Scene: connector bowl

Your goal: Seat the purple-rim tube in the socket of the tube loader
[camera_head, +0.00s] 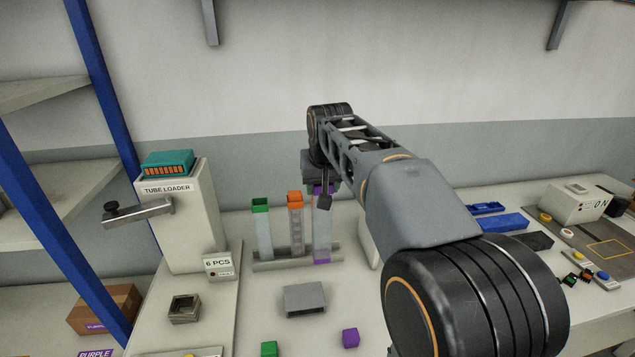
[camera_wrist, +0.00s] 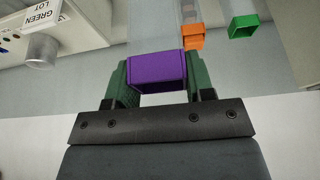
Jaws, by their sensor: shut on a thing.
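The purple-rim tube (camera_head: 322,235) is clear and upright, with purple at its top and bottom ends. My gripper (camera_head: 320,188) is shut on its top. In the wrist view the open purple rim (camera_wrist: 157,72) sits between the green finger pads of my gripper (camera_wrist: 157,88). The tube's lower end is at the grey rack (camera_head: 270,264); I cannot tell whether it is lifted.
A green-rim tube (camera_head: 263,230) and an orange-rim tube (camera_head: 295,225) stand in the rack left of my gripper. A lever (camera_head: 138,212) juts from the loader. Blue shelf posts stand at far left.

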